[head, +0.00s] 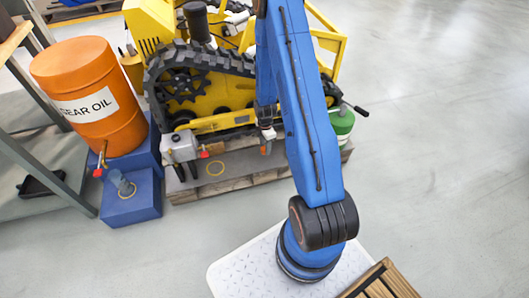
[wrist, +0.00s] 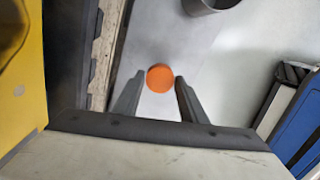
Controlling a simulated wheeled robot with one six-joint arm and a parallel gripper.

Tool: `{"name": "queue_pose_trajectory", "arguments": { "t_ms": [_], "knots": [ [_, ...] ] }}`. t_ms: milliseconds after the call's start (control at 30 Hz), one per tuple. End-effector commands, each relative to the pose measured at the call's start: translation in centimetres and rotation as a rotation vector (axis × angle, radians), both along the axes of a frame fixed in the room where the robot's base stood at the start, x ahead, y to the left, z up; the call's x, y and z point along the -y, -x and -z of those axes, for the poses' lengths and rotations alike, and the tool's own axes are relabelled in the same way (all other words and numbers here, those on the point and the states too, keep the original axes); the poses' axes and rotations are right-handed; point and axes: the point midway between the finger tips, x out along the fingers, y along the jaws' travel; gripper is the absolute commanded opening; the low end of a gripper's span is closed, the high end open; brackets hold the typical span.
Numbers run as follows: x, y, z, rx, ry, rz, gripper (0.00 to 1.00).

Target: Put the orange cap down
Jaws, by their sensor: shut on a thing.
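The orange cap (wrist: 160,78) is a small round disc between the two finger tips in the wrist view. My gripper (wrist: 156,88) is shut on it. In the head view my gripper (head: 266,134) hangs in front of the yellow tracked carrier (head: 225,98), with the small orange cap (head: 266,150) at its lower end. The cap appears to be held above the grey deck (head: 238,171); its exact height is hard to tell.
An orange gear oil drum (head: 92,95) stands on a blue stand at the left, with a blue block (head: 131,203) below it. A grey box with a red knob (head: 181,148) sits beside the track. A green-and-white bucket (head: 342,123) stands right of my arm. Floor at right is clear.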

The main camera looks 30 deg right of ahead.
Motion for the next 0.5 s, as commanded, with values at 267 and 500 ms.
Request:
{"name": "queue_pose_trajectory", "arguments": {
  "t_ms": [267, 500],
  "knots": [
    [0.0, 0.0, 1.7, -0.001, 0.000, 0.000, 0.17],
    [0.0, 0.0, 4.4, -0.001, 0.000, 0.000, 0.17]
  ]
}}
